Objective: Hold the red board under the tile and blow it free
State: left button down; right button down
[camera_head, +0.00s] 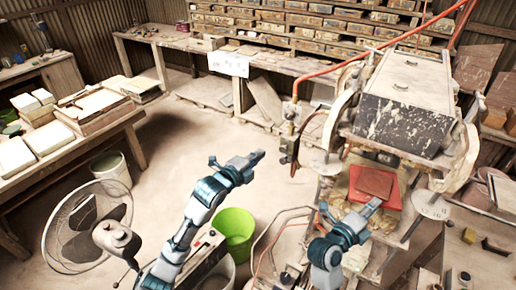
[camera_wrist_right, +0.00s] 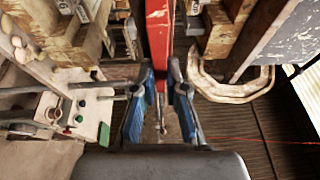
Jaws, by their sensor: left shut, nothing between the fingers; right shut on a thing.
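The red board (camera_head: 392,197) is a flat bright red sheet below the press, in the middle right of the head view. A darker brownish-red square tile (camera_head: 374,181) shows over the board; I cannot tell if it rests on it or hangs just above. My right gripper (camera_head: 371,208) is shut on the board's near edge. In the right wrist view the red board (camera_wrist_right: 158,40) shows edge-on as a narrow strip running up from between the blue fingers (camera_wrist_right: 161,92). My left gripper (camera_head: 257,157) is shut and empty, in the air left of the press.
The press (camera_head: 405,105) with its dark, scuffed box stands above the board. A red pipe (camera_head: 335,68) with a valve (camera_head: 290,110) runs left of it. A green bin (camera_head: 236,228) stands below my left arm. A fan (camera_head: 75,232) stands at left. The middle floor is clear.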

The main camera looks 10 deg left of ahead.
jog(key=s+a+p, duration=0.2)
jog(key=s+a, duration=0.4)
jog(key=s, duration=0.6)
jog(key=shift+s, duration=0.2)
dwell(0.6)
